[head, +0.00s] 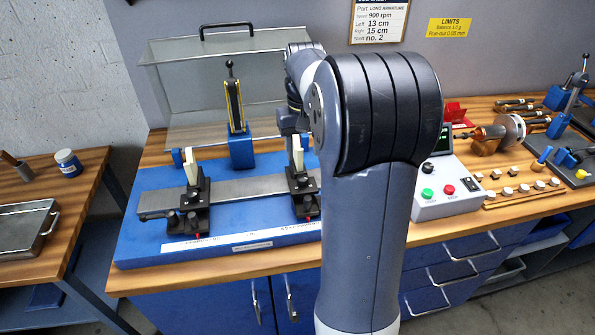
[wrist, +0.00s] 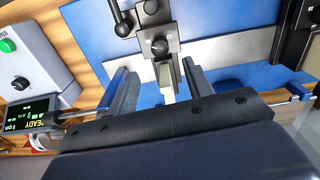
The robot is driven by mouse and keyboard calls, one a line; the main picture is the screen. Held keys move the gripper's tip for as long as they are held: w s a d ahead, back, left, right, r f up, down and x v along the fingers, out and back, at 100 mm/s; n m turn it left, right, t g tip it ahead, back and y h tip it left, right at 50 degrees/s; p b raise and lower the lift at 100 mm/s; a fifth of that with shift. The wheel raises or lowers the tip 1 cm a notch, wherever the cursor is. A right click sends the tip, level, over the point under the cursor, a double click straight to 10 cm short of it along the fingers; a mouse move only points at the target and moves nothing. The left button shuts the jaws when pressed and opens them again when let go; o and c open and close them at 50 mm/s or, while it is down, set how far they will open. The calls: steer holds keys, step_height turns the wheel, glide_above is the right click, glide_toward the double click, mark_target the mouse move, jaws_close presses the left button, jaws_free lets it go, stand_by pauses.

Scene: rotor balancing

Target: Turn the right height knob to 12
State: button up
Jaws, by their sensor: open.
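The right support (head: 304,186) stands on the steel rail of the blue balancing bench, partly behind my arm in the head view. In the wrist view, its black height knob (wrist: 160,46) with a white mark sits on the dark block, beyond my fingertips. The number it points to is too small to read. My gripper (wrist: 158,78) is open and empty, its two fingers apart on either side of the support's cream upright (wrist: 167,86). Neither finger touches the knob. In the head view my gripper is mostly hidden behind my arm.
The left support (head: 190,195) stands on the same rail. A black ball-ended lever (wrist: 123,26) is beside the knob. A control box (head: 445,190) with green and red buttons stands right of the bench. A wall sheet (head: 379,22) reads left 13 cm, right 15 cm.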

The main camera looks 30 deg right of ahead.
mark_target(303, 177)
step_height(303, 177, down, 9)
steer(key=shift+r, duration=0.1)
steer(key=shift+c, duration=0.4)
steer(key=c, duration=0.9)
